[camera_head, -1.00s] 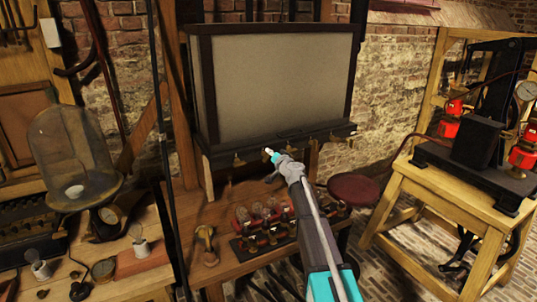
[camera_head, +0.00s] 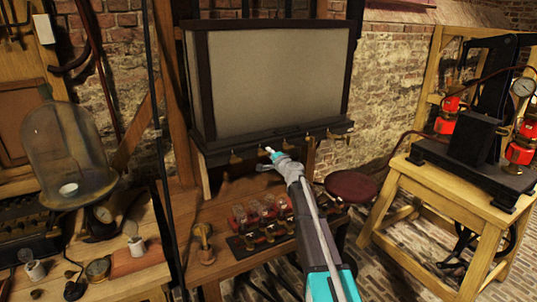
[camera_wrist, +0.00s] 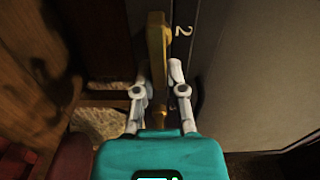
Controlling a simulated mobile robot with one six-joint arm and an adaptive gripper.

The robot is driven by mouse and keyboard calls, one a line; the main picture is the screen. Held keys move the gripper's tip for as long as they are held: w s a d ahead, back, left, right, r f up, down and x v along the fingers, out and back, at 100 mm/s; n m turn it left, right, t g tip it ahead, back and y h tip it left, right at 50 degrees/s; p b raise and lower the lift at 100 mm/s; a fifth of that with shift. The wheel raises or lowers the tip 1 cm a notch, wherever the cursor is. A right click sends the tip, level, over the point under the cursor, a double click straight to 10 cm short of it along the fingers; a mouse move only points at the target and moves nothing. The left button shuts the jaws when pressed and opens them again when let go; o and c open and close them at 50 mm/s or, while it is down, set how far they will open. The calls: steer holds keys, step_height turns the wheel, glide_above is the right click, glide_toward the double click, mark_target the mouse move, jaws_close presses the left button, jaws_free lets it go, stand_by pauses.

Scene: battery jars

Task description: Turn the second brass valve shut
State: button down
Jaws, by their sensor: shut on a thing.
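The second brass valve (camera_wrist: 156,45) stands in the wrist view beside a painted "2" on the dark rim. Its long handle runs up and down in that view. My gripper (camera_wrist: 161,80) is shut on it, one finger on each side. In the head view my gripper (camera_head: 272,155) is at the lower front rim of a large grey-faced tank (camera_head: 276,80). There my fingers hide most of the gripped valve. Another brass valve (camera_head: 236,157) hangs left of my gripper, and more small brass valves hang to its right.
Below my gripper, a wooden bench (camera_head: 215,235) bears a row of jars with red tops (camera_head: 262,210) and a brass fitting (camera_head: 202,243). A dark red round stool (camera_head: 350,186) stands to the right. A glass bell jar (camera_head: 68,150) is at left, a black press (camera_head: 475,140) at right.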

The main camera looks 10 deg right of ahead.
steer(key=shift+f+m, duration=0.1)
steer(key=shift+m, duration=0.3)
steer(key=c, duration=0.7)
jaws_free()
steer(key=shift+s, duration=0.1)
steer(key=v, duration=1.2)
